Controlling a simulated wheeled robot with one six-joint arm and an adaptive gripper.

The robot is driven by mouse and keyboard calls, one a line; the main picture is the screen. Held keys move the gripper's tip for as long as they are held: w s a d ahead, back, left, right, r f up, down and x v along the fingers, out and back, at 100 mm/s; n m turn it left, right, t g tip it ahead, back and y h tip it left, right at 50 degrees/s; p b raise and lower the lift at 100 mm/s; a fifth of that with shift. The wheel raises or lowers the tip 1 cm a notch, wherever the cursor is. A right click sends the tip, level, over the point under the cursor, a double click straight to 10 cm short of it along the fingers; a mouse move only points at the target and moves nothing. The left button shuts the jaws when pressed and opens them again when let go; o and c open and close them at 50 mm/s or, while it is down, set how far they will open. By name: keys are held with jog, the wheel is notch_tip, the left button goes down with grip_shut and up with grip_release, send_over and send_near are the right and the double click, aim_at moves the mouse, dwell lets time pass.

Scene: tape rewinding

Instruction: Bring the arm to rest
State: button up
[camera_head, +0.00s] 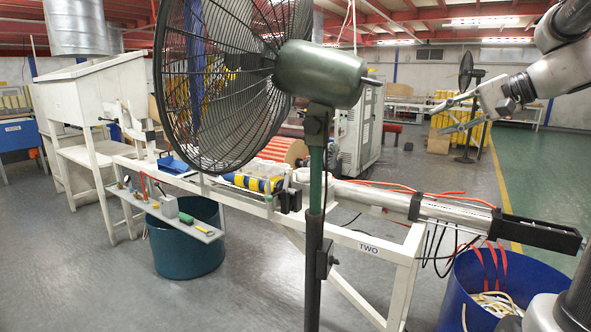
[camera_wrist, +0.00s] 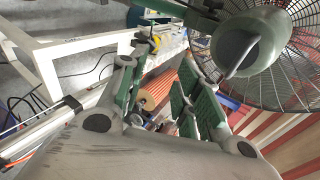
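My arm (camera_head: 563,62) reaches in from the upper right of the head view, raised in the air. My gripper (camera_head: 436,120) points left with its two fingers spread apart and nothing visible between them. In the wrist view, my gripper (camera_wrist: 162,60) shows two green-padded fingers with a clear gap between them. The machine and floor behind are seen through that gap. The gripper appears apart from everything around it.
A large green fan (camera_head: 320,75) on a pole stands in front, also in the wrist view (camera_wrist: 250,40). A white machine frame (camera_head: 385,262) crosses the middle. A blue bin (camera_head: 455,290) stands lower right. Green floor (camera_head: 545,180) is clear at right.

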jog(key=s+f+n+g+h, duration=0.2)
jog(key=s+f+n+h, duration=0.2)
jog(key=s+f, duration=0.3)
jog(key=s+a+f+n+g+h, duration=0.1)
jog(key=s+f+n+h, duration=0.3)
jog(key=s, duration=1.2)
notch_tip(320, 180, down, 4)
jog(key=shift+s+f+n+g+h, duration=0.1)
jog(key=shift+s+n+g+h, duration=0.2)
jog(key=shift+g+h, duration=0.15)
jog(key=shift+a, duration=0.1)
dwell(1.0)
